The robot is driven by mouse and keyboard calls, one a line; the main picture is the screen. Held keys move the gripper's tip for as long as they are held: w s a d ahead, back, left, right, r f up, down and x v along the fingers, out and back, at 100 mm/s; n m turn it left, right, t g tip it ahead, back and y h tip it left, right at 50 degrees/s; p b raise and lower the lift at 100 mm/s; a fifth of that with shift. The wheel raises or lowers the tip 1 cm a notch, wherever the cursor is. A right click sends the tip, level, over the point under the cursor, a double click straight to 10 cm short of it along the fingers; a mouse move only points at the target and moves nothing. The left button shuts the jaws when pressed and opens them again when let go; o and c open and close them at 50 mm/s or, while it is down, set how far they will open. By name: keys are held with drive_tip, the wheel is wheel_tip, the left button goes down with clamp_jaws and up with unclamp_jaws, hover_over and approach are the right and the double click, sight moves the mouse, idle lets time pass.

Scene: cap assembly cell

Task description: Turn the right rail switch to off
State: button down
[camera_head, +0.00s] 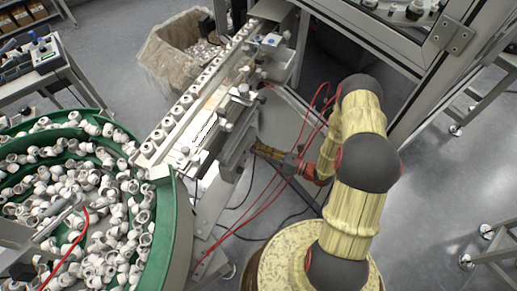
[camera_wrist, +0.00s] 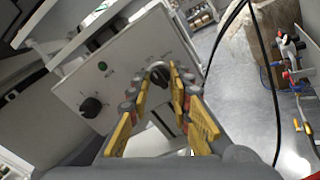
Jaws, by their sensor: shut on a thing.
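In the wrist view a grey control panel (camera_wrist: 125,75) carries two dark rotary knobs. The right rail switch (camera_wrist: 158,73) is the upper right knob, and it sits between the yellow fingertips of my gripper (camera_wrist: 160,80). My gripper is shut on this knob. The other knob (camera_wrist: 91,107) is at the left of the panel, apart from my fingers. The panel's lettering is too small to read. In the head view my gripper (camera_head: 262,150) reaches the side of the rail unit (camera_head: 235,140); the switch itself is hidden there.
A green bowl feeder (camera_head: 180,225) full of white caps stands at the left. A rail (camera_head: 190,100) with a row of caps runs up from it. A lined bin (camera_head: 165,50) stands behind. Red and black cables hang near my arm. A metal frame (camera_head: 405,70) stands at the right.

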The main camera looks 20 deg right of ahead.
drive_tip(key=shift+m, duration=0.3)
drive_tip(key=c, duration=1.7)
unclamp_jaws()
drive_tip(key=shift+o, duration=0.4)
drive_tip(key=v, duration=0.7)
drive_tip(key=shift+s+d, duration=0.15)
drive_tip(key=shift+d, duration=0.1)
